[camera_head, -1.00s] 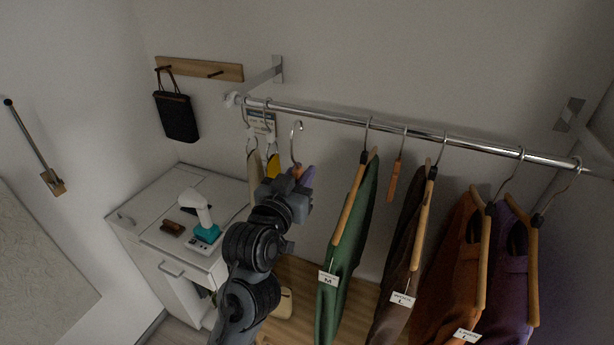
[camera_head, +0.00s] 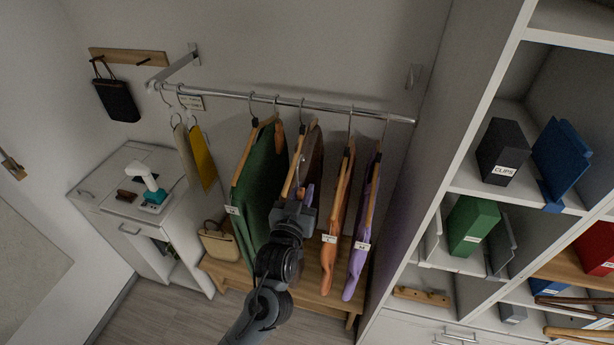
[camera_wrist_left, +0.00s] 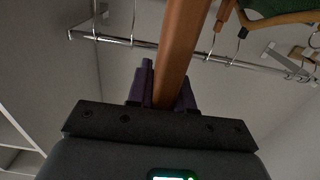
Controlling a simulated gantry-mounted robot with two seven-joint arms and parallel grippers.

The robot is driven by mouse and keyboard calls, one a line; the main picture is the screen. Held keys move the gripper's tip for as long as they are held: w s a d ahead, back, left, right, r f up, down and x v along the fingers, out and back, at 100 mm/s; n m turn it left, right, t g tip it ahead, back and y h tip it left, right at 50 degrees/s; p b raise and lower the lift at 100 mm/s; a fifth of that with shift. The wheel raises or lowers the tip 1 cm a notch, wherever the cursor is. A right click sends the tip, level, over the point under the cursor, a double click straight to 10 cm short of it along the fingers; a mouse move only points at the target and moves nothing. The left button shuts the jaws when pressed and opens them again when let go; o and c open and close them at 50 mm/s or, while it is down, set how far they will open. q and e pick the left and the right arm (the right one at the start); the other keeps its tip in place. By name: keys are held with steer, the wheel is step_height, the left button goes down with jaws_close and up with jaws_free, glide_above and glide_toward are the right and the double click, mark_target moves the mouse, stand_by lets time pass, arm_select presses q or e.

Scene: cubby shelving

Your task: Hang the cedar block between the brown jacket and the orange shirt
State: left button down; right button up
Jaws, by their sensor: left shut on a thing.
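My left gripper (camera_head: 304,196), with purple fingers, is in front of the brown jacket (camera_head: 316,152) and below the rail (camera_head: 240,96). It is shut on the cedar block (camera_wrist_left: 182,45), a reddish-brown bar that rises between the fingers in the wrist view. In the head view the gripper mostly hides the block; a thin hook shows just above it, apart from the rail. The orange shirt (camera_head: 337,222) hangs to the right of the gripper. The brown jacket's lower part is hidden behind the gripper. My right gripper is out of view.
A green garment (camera_head: 259,175) hangs left of the brown jacket, with another orange-brown piece (camera_head: 280,134) between them. A purple garment (camera_head: 361,235) hangs right of the orange shirt. A cubby shelf (camera_head: 470,180) stands at the right. A wooden bench (camera_head: 230,263) is below.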

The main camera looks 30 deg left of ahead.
arm_select(q)
steer(key=shift+s+a+r, duration=0.1)
steer(key=shift+s+a, duration=0.05)
steer(key=shift+a, duration=0.15)
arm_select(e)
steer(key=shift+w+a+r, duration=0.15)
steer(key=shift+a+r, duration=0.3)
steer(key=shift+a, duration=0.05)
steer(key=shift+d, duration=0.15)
